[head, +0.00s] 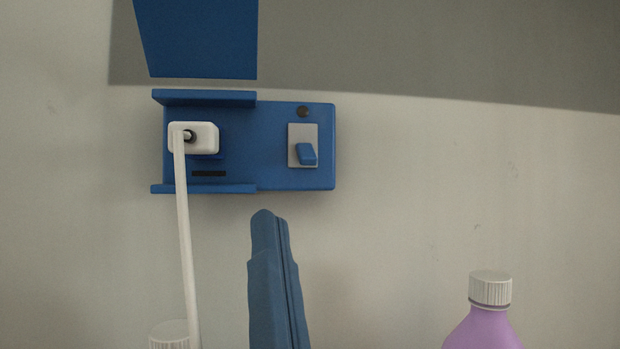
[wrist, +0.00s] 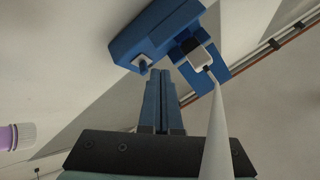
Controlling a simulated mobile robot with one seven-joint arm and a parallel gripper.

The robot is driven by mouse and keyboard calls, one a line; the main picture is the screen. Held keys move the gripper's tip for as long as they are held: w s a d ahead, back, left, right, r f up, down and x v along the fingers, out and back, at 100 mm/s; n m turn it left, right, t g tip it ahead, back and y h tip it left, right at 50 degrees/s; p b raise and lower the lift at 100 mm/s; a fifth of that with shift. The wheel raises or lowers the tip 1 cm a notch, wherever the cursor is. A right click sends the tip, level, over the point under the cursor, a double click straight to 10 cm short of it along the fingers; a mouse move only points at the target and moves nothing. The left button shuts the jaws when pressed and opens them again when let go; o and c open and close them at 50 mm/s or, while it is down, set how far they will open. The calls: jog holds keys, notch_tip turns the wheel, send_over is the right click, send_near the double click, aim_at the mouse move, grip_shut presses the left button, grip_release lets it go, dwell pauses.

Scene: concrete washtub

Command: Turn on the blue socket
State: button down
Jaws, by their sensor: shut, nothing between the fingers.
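The blue socket (head: 270,117) is fixed to the wall in the head view, with a white plug (head: 205,137) and cable on its left side. A small blue switch (head: 306,154) on a grey plate is on its right side, below a dark round spot. My gripper (head: 269,213) is shut and empty, just below the socket and a little left of the switch, apparently not touching it. In the wrist view the socket (wrist: 150,32) is ahead of my shut fingers (wrist: 158,73), and the switch (wrist: 143,65) is just above and left of their tips.
The white cable (head: 185,240) hangs down left of my gripper and crosses the wrist view at right. A purple bottle (head: 485,325) with a white cap stands at lower right. A raised blue cover (head: 200,40) is above the socket. The wall right of the socket is clear.

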aim_at(306, 154)
jog(key=d+f+m+p, duration=0.1)
jog(key=f+m+p, duration=0.1)
jog(key=m, duration=1.2)
jog(key=w+d+f+m+h+p, duration=0.1)
jog(key=f+m, duration=0.4)
jog(key=m, duration=0.9)
jog(key=shift+d+p, duration=0.35)
jog(key=shift+d, duration=0.35)
jog(key=w+r+p, duration=0.2)
jog(key=r, duration=0.1)
jog(key=w+r+p, duration=0.2)
jog(key=r+p, duration=0.1)
jog(key=w+a+r+p, duration=0.1)
jog(key=w+r+p, duration=0.1)
jog(key=r+p, duration=0.1)
jog(key=shift+w+r, duration=0.1)
jog(key=shift+r, duration=0.2)
jog(key=shift+s+r+p, duration=0.35)
jog(key=shift+p, duration=0.15)
jog(key=shift+s+r, duration=0.2)
